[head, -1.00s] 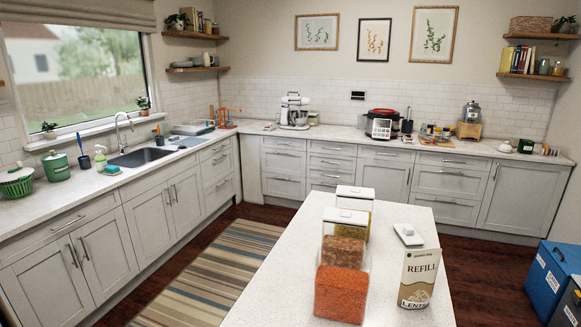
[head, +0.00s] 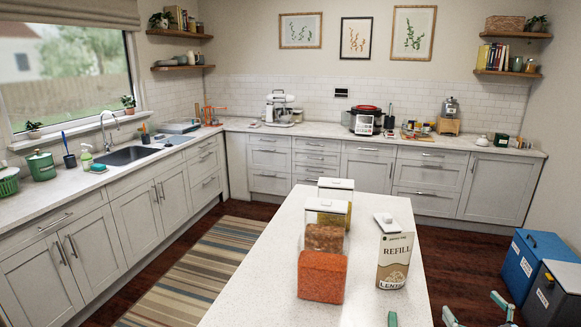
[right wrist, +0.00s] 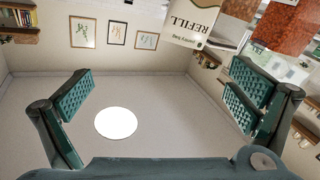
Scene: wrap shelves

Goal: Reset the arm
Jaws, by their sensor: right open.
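My right gripper (head: 475,309) shows at the bottom edge of the head view, right of the island, with teal fingertips pointing up. In the right wrist view its teal padded fingers (right wrist: 165,95) stand wide apart with nothing between them; ceiling and a round white light show behind. Another small teal tip (head: 392,319) shows at the head view's bottom edge; I cannot tell which part it is. No left gripper is clearly visible. A container of orange lentils (head: 322,277) and a REFILL carton (head: 394,262) stand upright on the island, apart from my right gripper.
The white island (head: 255,290) has a bare left side. More canisters (head: 336,190) stand behind the lentils, and a white lid (head: 387,222) shows near the carton. Blue (head: 537,262) and grey (head: 560,297) bins stand on the floor at right. A striped rug (head: 200,275) lies left.

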